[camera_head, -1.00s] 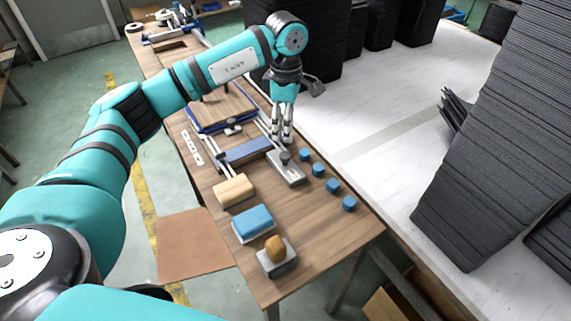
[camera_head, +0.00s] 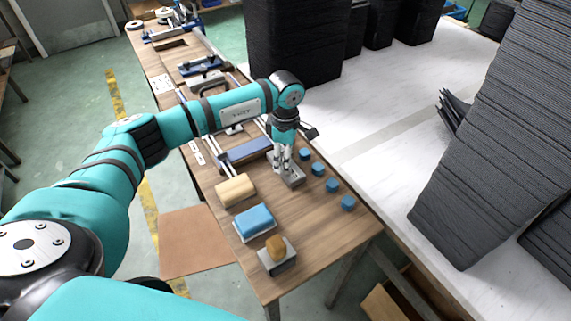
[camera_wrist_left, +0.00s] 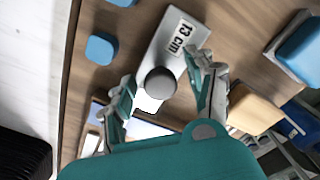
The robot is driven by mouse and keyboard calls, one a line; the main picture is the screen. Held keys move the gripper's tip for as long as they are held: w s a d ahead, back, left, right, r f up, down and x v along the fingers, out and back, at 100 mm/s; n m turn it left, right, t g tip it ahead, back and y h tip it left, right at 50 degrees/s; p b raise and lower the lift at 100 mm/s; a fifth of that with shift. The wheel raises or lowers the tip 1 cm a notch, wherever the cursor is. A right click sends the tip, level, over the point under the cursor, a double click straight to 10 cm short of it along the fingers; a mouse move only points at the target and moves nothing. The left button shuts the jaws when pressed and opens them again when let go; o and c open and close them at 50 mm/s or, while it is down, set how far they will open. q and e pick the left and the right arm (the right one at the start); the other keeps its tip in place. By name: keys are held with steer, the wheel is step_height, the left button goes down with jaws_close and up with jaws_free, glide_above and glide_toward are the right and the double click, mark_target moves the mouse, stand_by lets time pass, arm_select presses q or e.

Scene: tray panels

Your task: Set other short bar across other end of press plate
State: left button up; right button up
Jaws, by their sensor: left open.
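A grey metal bar labelled "13 cm" (camera_head: 292,179) with a round knob lies on the wooden table; it also shows in the left wrist view (camera_wrist_left: 172,45). My left gripper (camera_head: 283,166) is open over the bar, pointing down. In the wrist view its fingers (camera_wrist_left: 160,78) stand on either side of the dark grey knob (camera_wrist_left: 160,83). I cannot tell whether they touch it. Farther back, a plate with a black handle (camera_head: 213,88) is largely hidden by my left arm. Another grey bar (camera_head: 205,78) lies across its far end. My right gripper is out of view.
Several small blue blocks (camera_head: 318,169) line the table's right side. A blue bar (camera_head: 248,150) on rails lies left of the gripper. A tan block (camera_head: 235,190), a blue block (camera_head: 255,219) and a brown lump on a grey base (camera_head: 277,258) stand nearer. Bare wood lies between.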

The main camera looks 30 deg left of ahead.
arm_select(q)
jaws_close()
steer(key=shift+r, duration=0.15)
stand_by(0.4)
